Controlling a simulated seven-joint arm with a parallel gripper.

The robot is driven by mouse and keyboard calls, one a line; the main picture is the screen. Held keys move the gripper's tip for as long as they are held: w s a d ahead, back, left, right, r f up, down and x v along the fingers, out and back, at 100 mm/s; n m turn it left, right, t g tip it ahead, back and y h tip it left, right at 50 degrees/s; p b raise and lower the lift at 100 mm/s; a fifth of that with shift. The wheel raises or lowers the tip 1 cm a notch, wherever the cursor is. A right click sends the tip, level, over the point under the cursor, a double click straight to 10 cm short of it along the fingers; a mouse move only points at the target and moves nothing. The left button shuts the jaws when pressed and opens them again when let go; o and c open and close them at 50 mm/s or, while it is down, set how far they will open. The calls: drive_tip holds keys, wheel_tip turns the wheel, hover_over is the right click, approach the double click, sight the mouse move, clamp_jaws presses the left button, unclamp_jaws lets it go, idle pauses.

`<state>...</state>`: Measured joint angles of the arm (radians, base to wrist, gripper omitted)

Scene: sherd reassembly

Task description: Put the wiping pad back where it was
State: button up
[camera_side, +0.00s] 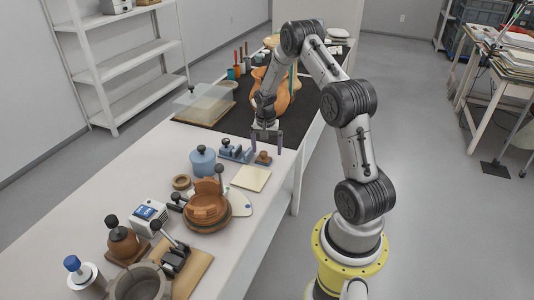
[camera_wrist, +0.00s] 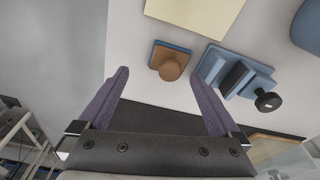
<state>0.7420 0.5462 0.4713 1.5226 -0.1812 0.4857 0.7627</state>
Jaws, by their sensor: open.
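The wiping pad (camera_side: 263,158), a small brown block with a round knob and a blue underside, rests knob-up on the pale table. In the wrist view the pad (camera_wrist: 170,61) lies just beyond the fingertips, roughly between their lines. My gripper (camera_side: 266,148) is open and empty, pointing down just above the pad. Its two purple fingers (camera_wrist: 158,76) are spread apart in the wrist view, with nothing between them. I cannot tell whether a fingertip touches the pad.
A blue fixture (camera_wrist: 236,72) stands close beside the pad. A pale yellow square sheet (camera_side: 251,178) lies nearby. An orange vase (camera_side: 287,98) stands behind on the dark mat (camera_side: 207,130).

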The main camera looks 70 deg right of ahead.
sight(266, 161)
drive_tip(key=a+r+n+t, duration=0.1)
drive_tip(key=a+r, duration=0.3)
drive_tip(key=r, duration=0.5)
drive_tip(key=a+r+n, duration=0.2)
drive_tip(key=a+r, duration=0.3)
drive_tip(key=r, duration=0.3)
drive_tip(key=s+a+r+n+t, duration=0.2)
drive_tip(key=s+a+r+n, duration=0.15)
drive_tip(key=a+r, duration=0.7)
drive_tip(key=s+a+n+t+y, duration=0.1)
drive_tip(key=s+a+n+t, duration=0.1)
drive_tip(key=s+a+n, duration=0.7)
drive_tip(key=s+a, duration=0.5)
drive_tip(key=shift+s+a+r+y, duration=0.25)
drive_tip(key=shift+r+y, duration=0.05)
drive_tip(key=shift+r, duration=0.05)
